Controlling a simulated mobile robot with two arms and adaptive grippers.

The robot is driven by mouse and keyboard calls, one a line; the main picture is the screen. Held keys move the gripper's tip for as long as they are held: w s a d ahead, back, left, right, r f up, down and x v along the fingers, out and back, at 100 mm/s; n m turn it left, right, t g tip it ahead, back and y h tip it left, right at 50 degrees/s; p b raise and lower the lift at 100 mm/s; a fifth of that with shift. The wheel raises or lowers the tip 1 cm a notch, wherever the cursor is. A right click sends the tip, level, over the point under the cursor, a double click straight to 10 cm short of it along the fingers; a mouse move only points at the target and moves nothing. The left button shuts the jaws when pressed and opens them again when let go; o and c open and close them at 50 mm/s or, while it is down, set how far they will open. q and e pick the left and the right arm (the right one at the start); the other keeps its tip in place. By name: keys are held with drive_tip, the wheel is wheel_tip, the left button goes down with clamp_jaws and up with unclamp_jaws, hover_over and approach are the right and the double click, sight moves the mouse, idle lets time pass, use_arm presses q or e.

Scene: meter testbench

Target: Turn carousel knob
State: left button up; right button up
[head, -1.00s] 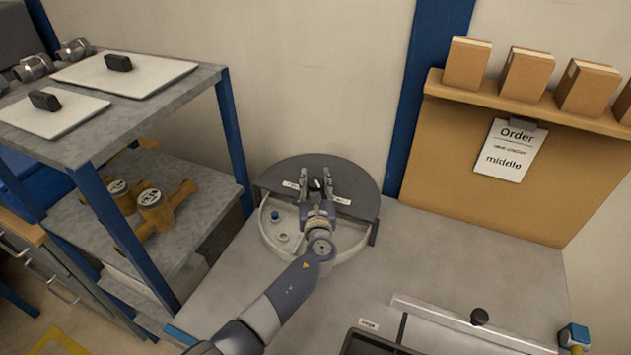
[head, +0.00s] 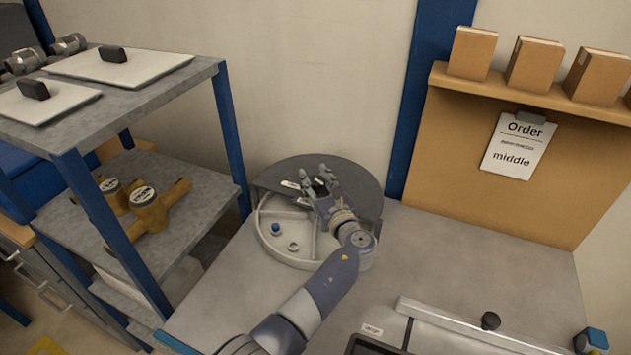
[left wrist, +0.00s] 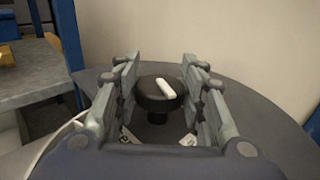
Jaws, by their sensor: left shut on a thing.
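The carousel (head: 262,236) is a round light tray with dividers, under a dark half cover (head: 360,180), on the bench. Its black knob (left wrist: 151,101) has a white bar on top, slanted in the left wrist view. In the head view the knob is mostly hidden by my fingers. My left gripper (head: 320,182) is shut on the knob, with a finger on each side of it in the left wrist view (left wrist: 160,95). A small blue part (head: 276,228) and a small ring (head: 293,246) lie in the open tray sections. My right gripper is not in view.
A blue-framed shelf (head: 225,130) with brass meter bodies (head: 150,208) stands close on the left. An order sheet (head: 518,146) reading "middle" hangs on the back board. The bench right of the carousel is clear.

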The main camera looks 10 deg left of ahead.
use_arm(q)
drive_tip(key=o, duration=1)
